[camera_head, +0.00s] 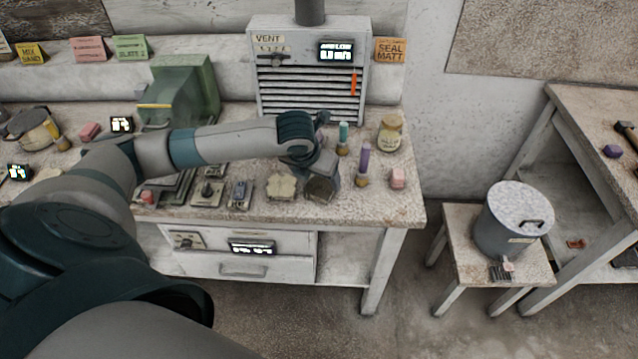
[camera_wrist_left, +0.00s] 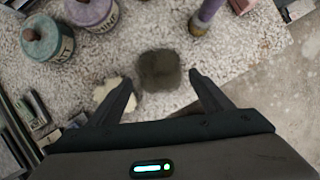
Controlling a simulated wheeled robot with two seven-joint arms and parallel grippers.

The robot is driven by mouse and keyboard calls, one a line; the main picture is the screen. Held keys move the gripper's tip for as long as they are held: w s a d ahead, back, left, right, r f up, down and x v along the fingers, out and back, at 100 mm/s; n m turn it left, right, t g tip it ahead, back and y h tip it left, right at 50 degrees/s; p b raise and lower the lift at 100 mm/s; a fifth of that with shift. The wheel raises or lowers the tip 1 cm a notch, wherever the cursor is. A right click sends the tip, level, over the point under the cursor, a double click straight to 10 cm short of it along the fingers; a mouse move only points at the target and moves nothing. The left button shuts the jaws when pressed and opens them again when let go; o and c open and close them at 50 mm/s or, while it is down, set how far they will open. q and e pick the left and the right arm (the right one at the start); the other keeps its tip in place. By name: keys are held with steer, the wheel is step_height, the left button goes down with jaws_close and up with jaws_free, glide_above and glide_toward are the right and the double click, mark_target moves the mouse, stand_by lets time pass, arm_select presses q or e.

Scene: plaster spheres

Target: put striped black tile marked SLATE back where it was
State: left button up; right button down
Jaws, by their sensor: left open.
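My right gripper is not in view.
A purple-topped brush (camera_head: 364,164), a pink block (camera_head: 398,178) and a jar (camera_head: 391,135) stand to the right. Lidded jars (camera_wrist_left: 46,42) are close by in the wrist view. A vent box (camera_head: 310,75) stands behind.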

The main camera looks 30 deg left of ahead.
arm_select(q)
steer(key=v, duration=0.7)
steer(key=shift+b, duration=0.4)
steer(key=shift+f, duration=0.1)
